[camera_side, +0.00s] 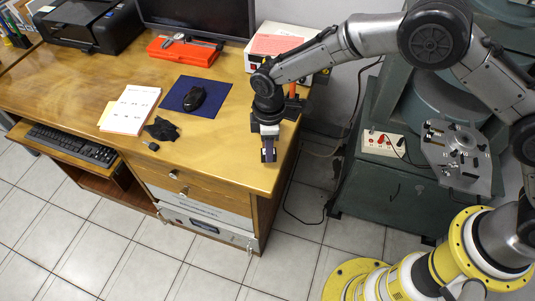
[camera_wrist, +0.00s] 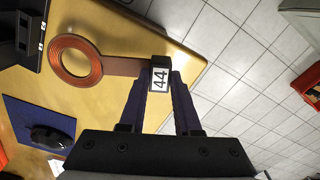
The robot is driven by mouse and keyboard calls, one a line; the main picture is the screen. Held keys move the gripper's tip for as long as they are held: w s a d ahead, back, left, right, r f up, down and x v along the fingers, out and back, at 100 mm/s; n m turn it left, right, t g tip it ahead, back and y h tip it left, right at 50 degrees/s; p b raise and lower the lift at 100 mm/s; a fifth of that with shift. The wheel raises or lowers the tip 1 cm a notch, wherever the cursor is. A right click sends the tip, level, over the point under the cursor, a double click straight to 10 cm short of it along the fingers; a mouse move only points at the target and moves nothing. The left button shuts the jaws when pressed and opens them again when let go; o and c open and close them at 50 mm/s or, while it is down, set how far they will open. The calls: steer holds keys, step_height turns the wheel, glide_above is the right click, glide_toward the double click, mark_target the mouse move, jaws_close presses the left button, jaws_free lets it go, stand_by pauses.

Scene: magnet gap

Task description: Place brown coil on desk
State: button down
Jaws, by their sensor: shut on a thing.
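The brown coil (camera_wrist: 75,59) is a flat copper-coloured ring on a brown strip that ends in a dark block with a white label reading 44. It shows in the wrist view at the upper left, over the wooden desk. My gripper (camera_wrist: 160,78) is shut on the block at the coil's handle end. In the side view my gripper (camera_side: 268,154) points down at the right end of the desk (camera_side: 225,145). The coil cannot be made out there. I cannot tell whether the coil touches the desk top.
A red case (camera_side: 184,51) and a white box (camera_side: 279,44) stand behind. The desk's front-right area is bare. A green machine (camera_side: 385,190) stands right.

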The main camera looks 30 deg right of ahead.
steer(key=shift+w+a+f, duration=0.1)
steer(key=shift+w+f, duration=0.1)
steer(key=shift+f, duration=1.7)
steer(key=c, duration=0.6)
jaws_free()
step_height(320, 180, up, 12)
steer(key=shift+r, duration=0.2)
